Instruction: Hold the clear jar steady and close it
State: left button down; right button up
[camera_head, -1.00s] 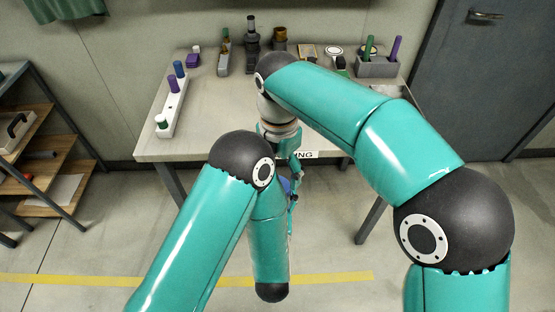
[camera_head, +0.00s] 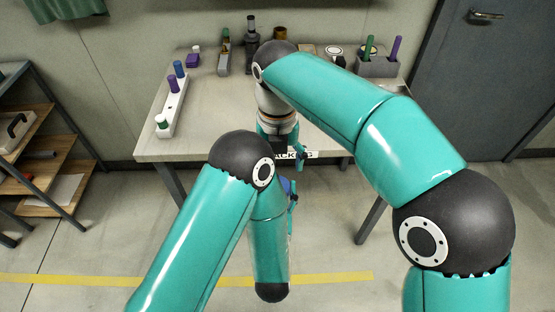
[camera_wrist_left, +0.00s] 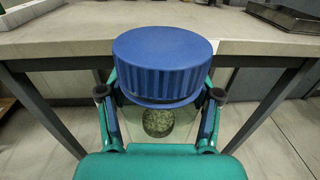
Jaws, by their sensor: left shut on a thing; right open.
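The clear jar (camera_wrist_left: 185,123) is upright in the left wrist view, with greenish contents showing low inside. A ribbed blue lid (camera_wrist_left: 165,55) sits on its top; I cannot tell how tightly it is seated. My left gripper (camera_wrist_left: 160,105) is shut on the jar, one finger on each side below the lid. In the head view a bit of blue (camera_head: 286,185) shows beside my left arm; the jar is mostly hidden there. My right gripper (camera_head: 289,153) is open and empty at the table's front edge, above the jar in the picture. It does not show in the left wrist view.
The table (camera_head: 215,140) stands behind the jar. A white rack (camera_head: 173,108) with coloured pieces is at its left. Bottles (camera_head: 252,40) stand at the back and a grey holder (camera_head: 377,67) at the right. Shelves (camera_head: 40,150) are far left.

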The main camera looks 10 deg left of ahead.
jog(key=shift+f, duration=3.95)
jog(key=shift+c, duration=0.2)
